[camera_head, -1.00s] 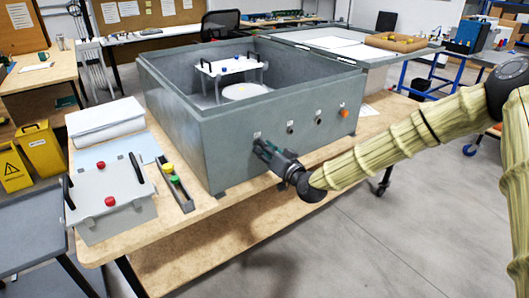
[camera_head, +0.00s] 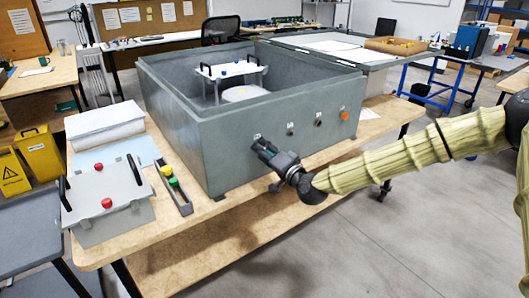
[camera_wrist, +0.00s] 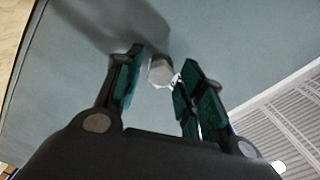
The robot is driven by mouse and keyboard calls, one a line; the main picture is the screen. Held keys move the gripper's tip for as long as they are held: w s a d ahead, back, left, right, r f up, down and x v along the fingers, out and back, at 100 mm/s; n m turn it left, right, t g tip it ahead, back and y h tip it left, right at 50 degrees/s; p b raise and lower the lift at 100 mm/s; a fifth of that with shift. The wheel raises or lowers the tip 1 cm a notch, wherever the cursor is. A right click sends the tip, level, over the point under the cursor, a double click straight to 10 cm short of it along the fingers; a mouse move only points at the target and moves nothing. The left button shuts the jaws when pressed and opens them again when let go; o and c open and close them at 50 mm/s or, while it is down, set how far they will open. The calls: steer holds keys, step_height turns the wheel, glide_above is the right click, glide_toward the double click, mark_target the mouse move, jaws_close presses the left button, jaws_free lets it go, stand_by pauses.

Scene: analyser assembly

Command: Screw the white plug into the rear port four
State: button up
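The white plug (camera_wrist: 160,71), a pale faceted piece, sits against the grey wall between my fingertips in the wrist view. My gripper (camera_wrist: 164,75) is open around it, with a visible gap on the left finger's side; the right fingertip is very near it, and I cannot tell whether they touch. In the head view my gripper (camera_head: 260,147) is at the leftmost port position on the front wall of the grey housing (camera_head: 235,150). How deep the plug sits cannot be seen.
To the right on the same wall are a dark port (camera_head: 290,132), another port (camera_head: 318,122) and an orange plug (camera_head: 345,115). A narrow tray (camera_head: 184,205) holds yellow and green pieces, left of the housing. A grey box (camera_head: 125,220) with red knobs stands beside it.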

steer(key=shift+a, duration=0.1)
steer(key=shift+w+n+b, duration=0.1)
steer(key=shift+n+b, duration=4.95)
steer(key=shift+n, duration=6.95)
steer(key=shift+d, duration=0.2)
jaws_close()
steer(key=shift+b, duration=0.5)
